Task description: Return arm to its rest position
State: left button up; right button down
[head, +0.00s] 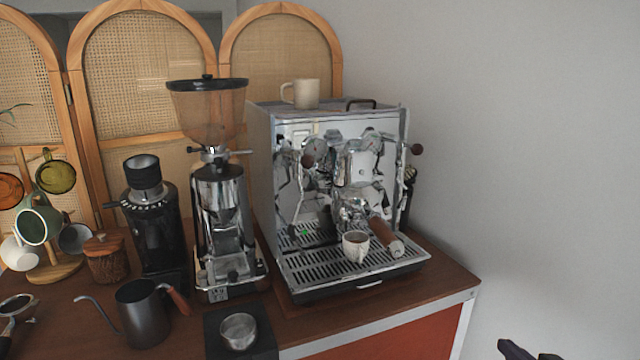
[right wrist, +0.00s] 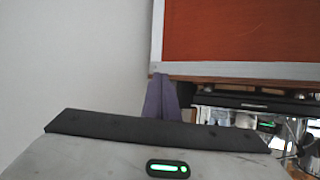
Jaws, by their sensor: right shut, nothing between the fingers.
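My right gripper (head: 528,352) shows only in part at the bottom right edge of the head view, to the right of the cart and apart from it. In the right wrist view its two purple fingers (right wrist: 162,100) are together, with nothing between them. My left gripper is in neither view. The espresso machine (head: 345,150) stands on the cart, with a portafilter (head: 385,236) in it. A cup with dark contents (head: 356,246) stands on its drip tray (head: 310,268).
The cart top (head: 455,276) ends left of my right gripper; the space beside the wall (head: 530,150) looks clear. A grinder (head: 222,190), black grinder (head: 155,225), kettle (head: 143,315) and mug stand (head: 52,272) crowd the left. A cup (head: 306,93) sits on the machine.

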jog(key=s+a+f+n+g+y, duration=0.1)
jog(key=s+a+f+n+g, duration=0.3)
jog(key=s+f, duration=0.9)
jog(key=s+a+f+n+g+y, duration=0.2)
jog(key=s+a+f+n, duration=0.25)
jog(key=s+f, duration=0.85)
jog(key=a+r+m+t, duration=0.1)
jog(key=a+m, duration=0.3)
jog(key=a, duration=0.8)
jog(key=shift+r+y, duration=0.4)
jog(key=shift+r, duration=0.2)
